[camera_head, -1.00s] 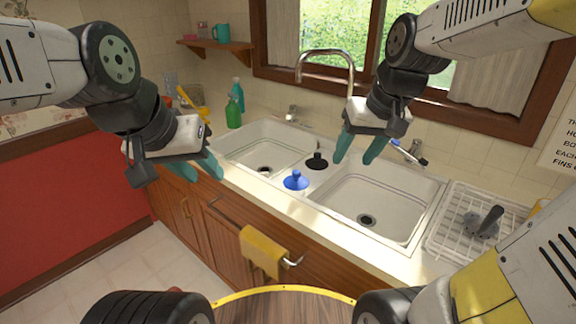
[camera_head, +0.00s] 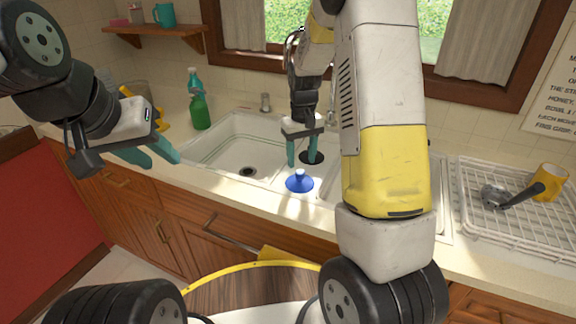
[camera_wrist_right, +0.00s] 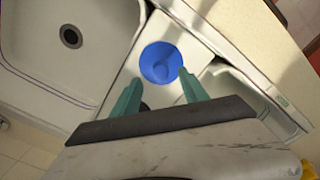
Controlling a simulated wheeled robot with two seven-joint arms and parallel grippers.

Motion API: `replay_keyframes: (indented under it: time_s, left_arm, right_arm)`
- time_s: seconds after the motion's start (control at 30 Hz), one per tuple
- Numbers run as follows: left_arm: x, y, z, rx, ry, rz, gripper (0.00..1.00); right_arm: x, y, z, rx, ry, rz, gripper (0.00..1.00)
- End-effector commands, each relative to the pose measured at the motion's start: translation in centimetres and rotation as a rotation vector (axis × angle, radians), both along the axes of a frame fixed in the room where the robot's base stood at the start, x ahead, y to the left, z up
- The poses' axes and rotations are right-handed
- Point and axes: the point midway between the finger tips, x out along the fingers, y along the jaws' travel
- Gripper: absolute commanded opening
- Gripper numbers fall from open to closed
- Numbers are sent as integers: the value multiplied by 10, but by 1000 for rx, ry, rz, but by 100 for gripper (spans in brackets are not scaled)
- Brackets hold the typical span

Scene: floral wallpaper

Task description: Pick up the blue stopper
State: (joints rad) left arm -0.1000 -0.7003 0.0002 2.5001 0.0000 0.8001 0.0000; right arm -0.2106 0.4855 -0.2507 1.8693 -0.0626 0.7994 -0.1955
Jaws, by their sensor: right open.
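The blue stopper (camera_head: 299,182) is a round disc with a knob, standing on the white divider between the two sink basins. In the right wrist view the blue stopper (camera_wrist_right: 160,62) lies just beyond and between the fingertips. My right gripper (camera_head: 302,159) is open and empty, behind the stopper in the head view and apart from it. Its two teal fingers also show in the right wrist view (camera_wrist_right: 159,82). My left gripper (camera_head: 162,156) is open and empty over the counter edge, left of the sink.
A black stopper (camera_head: 317,157) sits behind my right fingers, partly hidden. The left basin (camera_head: 222,150) is empty. My right arm hides much of the right basin. A green bottle (camera_head: 199,110) stands at the back left. A dish rack (camera_head: 520,232) with a yellow mug (camera_head: 549,180) is at the right.

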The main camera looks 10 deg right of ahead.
Motion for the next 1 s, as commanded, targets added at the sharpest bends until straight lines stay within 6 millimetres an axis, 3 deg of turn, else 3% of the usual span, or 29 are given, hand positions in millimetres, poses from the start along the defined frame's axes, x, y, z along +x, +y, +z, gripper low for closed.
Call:
replay_keyframes:
  time_s: [0.4, 0.7, 0.97, 1.0]
  left_arm:
    - [0, 0, 0, 0, 0, 0, 36]
    - [0, 0, 0, 0, 0, 0, 36]
    - [0, 0, 0, 0, 0, 0, 36]
    - [0, 0, 0, 0, 0, 0, 36]
  right_arm:
    - [0, 2, -56, 1, 2, -1, 52]
    - [0, 2, -60, 1, -1, -1, 52]
    - [0, 2, -60, 1, -1, -1, 1]
    - [0, 2, -60, 1, -1, -1, 0]
